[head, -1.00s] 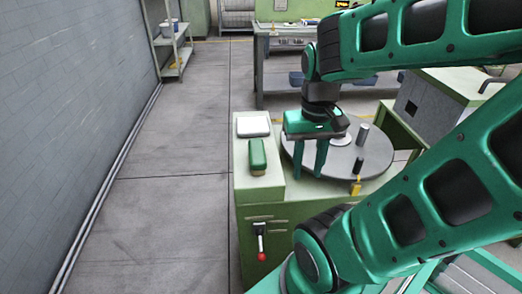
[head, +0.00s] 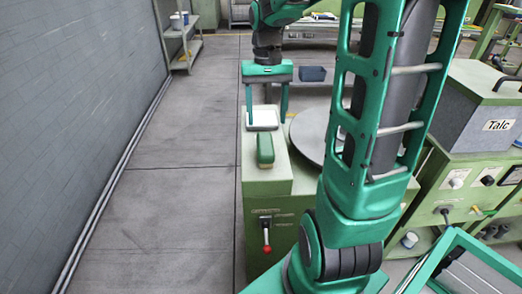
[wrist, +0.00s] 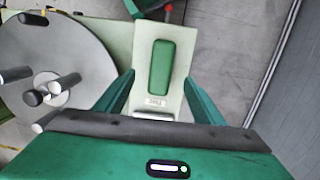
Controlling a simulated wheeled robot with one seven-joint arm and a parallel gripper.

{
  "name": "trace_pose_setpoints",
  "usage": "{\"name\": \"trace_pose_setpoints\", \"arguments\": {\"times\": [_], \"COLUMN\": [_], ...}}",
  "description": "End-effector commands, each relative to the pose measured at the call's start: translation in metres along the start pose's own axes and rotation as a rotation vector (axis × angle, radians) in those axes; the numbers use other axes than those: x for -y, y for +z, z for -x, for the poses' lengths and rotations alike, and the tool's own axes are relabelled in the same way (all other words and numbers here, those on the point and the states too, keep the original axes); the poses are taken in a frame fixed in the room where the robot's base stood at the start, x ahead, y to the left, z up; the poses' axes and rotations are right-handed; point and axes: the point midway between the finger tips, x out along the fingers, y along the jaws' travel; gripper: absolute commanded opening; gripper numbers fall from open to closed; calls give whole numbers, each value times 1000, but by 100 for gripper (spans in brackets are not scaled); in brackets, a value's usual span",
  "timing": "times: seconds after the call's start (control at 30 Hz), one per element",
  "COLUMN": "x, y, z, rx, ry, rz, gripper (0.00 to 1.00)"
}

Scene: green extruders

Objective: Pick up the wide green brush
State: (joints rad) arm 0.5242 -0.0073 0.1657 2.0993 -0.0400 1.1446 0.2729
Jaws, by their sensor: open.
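The wide green brush (head: 265,150) lies on the pale green top of a machine cabinet, its long side running front to back. My gripper (head: 266,121) points down behind the brush, over the white pad, with its two green fingers spread and nothing between them. In the wrist view the brush (wrist: 162,62) lies ahead, beyond the gripper (wrist: 158,80), roughly in line with the gap between the fingers. The brush is in full sight in both views.
The white pad (head: 261,117) lies behind the brush on the same cabinet. A red-knobbed lever (head: 266,238) sticks out of the cabinet front. Open floor (head: 185,200) lies to the left.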

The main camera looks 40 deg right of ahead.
Motion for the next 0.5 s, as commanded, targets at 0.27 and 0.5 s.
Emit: {"name": "trace_pose_setpoints", "arguments": {"times": [0.27, 0.5], "x": [13, 14], "y": [-16, -15], "z": [-16, -49], "rx": [17, 16], "ry": [-16, -15], "rz": [1, 2], "gripper": [62, 62]}}
